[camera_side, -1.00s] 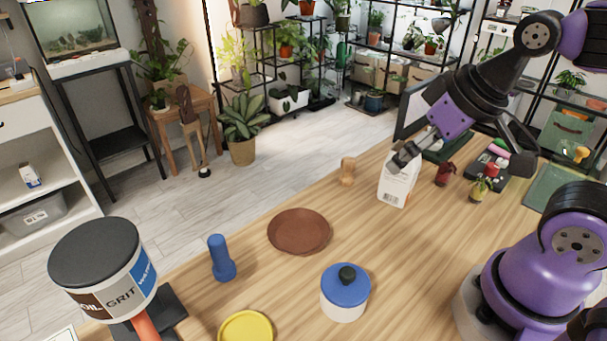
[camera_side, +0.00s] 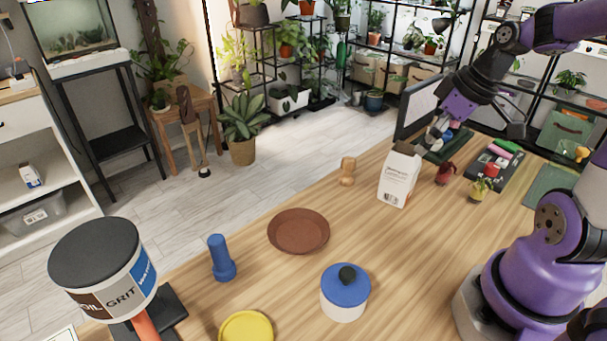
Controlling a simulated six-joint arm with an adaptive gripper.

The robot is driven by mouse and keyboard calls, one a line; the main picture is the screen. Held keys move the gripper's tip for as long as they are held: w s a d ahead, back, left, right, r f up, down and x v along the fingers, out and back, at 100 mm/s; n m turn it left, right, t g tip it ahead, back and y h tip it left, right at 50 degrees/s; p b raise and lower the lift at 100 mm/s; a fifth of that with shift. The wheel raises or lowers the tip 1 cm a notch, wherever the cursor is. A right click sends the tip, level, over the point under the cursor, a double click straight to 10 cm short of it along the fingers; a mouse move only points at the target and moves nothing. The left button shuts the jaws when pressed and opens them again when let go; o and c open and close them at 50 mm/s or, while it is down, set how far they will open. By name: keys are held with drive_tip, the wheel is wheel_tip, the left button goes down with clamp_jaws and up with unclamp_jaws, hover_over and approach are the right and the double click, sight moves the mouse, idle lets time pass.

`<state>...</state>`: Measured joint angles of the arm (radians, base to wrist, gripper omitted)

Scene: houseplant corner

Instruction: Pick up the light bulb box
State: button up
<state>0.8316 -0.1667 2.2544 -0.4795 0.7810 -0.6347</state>
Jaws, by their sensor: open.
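A white carton (camera_side: 398,180) with small red and dark print stands upright on the wooden table, right of centre. It appears to be the light bulb box, though its print is too small to read. My gripper (camera_side: 436,138) is open, behind and above the carton to its upper right, over a dark green surface at the table's far edge. It is apart from the carton. Its fingertips are small and partly blend with the things behind them, so I cannot tell whether anything lies between them.
A brown plate (camera_side: 298,231), blue-lidded pot (camera_side: 345,292) and blue flashlight (camera_side: 221,258) are nearer.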

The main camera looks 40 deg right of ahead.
sight(400, 174)
drive_tip(key=x, duration=0.9)
drive_tip(key=shift+w+f, duration=0.1)
drive_tip(key=shift+f, duration=0.3)
drive_tip(key=c, duration=1.1)
